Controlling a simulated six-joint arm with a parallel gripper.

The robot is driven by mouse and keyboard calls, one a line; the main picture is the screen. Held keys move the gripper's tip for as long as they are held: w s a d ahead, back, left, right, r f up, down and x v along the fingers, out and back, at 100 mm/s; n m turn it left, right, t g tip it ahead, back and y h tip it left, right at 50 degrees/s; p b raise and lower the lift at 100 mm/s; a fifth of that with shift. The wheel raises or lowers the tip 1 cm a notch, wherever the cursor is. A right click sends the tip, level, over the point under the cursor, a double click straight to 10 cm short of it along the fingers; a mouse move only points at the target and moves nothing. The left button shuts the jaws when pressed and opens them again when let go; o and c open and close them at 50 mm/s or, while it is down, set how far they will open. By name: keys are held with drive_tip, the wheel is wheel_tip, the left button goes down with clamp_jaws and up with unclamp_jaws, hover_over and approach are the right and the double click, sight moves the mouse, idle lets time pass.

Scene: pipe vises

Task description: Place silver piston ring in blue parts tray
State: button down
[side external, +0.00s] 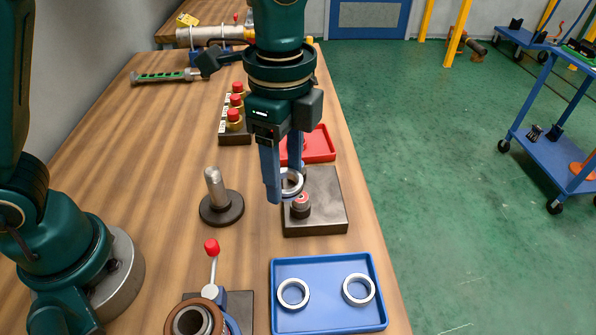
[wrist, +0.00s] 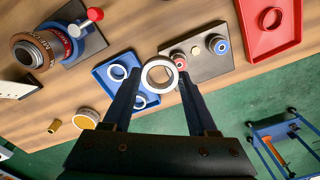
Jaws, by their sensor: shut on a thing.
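My gripper (side external: 284,190) points down above the bench, shut on a silver piston ring (side external: 299,183). In the wrist view the ring (wrist: 147,76) sits between the two fingertips of my gripper (wrist: 160,77), with its hole facing the camera. The blue parts tray (side external: 325,262) lies nearer the side camera, at the bench's right edge, and holds two silver rings lying flat, one left (side external: 282,293) and one right (side external: 346,289). The tray (wrist: 100,72) also shows left of the held ring in the wrist view, partly hidden by a finger.
A dark plate (side external: 328,222) with buttons stands below and beside my gripper. A red tray (side external: 322,152) lies behind it. A metal post on a round base (side external: 221,207) stands left. A vise lever with a red knob (side external: 212,247) rises left of the blue tray.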

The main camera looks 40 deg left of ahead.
hover_over(325, 295)
wheel_tip(325, 295, down, 7)
drive_tip(key=shift+r, duration=0.1)
drive_tip(key=shift+f, duration=2.05)
drive_tip(key=shift+f, duration=0.25)
drive_tip(key=shift+c, duration=1)
unclamp_jaws()
